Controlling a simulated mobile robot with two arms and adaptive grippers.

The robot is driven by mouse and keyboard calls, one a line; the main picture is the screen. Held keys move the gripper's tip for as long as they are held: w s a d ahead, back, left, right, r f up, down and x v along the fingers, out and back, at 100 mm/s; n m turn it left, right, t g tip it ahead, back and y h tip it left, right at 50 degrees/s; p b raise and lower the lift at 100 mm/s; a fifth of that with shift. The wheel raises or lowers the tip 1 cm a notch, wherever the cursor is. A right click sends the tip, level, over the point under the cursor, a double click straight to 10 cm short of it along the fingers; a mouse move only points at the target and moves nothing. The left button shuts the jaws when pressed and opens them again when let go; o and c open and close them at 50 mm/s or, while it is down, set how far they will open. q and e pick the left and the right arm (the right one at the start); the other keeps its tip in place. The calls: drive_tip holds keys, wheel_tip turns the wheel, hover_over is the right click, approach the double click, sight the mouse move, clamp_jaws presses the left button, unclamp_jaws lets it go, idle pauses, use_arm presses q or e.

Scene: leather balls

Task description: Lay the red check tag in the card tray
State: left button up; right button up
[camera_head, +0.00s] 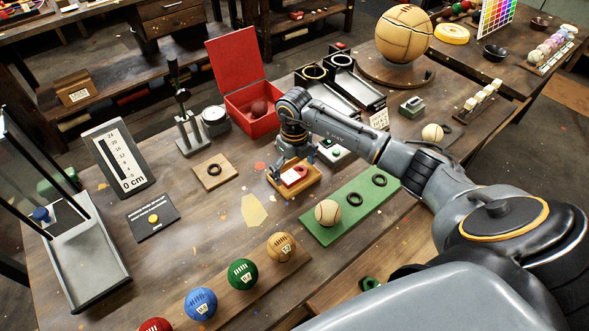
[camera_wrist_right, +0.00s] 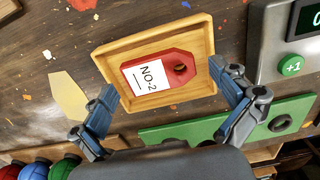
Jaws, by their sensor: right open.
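The red check tag (camera_wrist_right: 187,70) has a white label marked "NO-2" and a dark hole at one end. It lies inside the shallow wooden card tray (camera_wrist_right: 203,30) in the right wrist view. In the head view the tag (camera_head: 292,176) and the tray (camera_head: 304,187) show below my right gripper (camera_head: 291,167). My right gripper (camera_wrist_right: 165,82) is open, its blue-grey fingers apart on either side of the tag, with no visible contact with it. My left gripper is not in view.
A green mat (camera_head: 345,219) with a pale ball (camera_head: 328,212) lies right of the tray. A counter with a green "+1" button (camera_wrist_right: 291,65) stands close by. A red box (camera_head: 249,122) is behind. Coloured balls line the front.

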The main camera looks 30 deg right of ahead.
sight(294, 174)
drive_tip(key=shift+r, duration=0.3)
wheel_tip(294, 174, up, 12)
drive_tip(key=b, duration=0.2)
drive_tip(key=shift+f, duration=0.15)
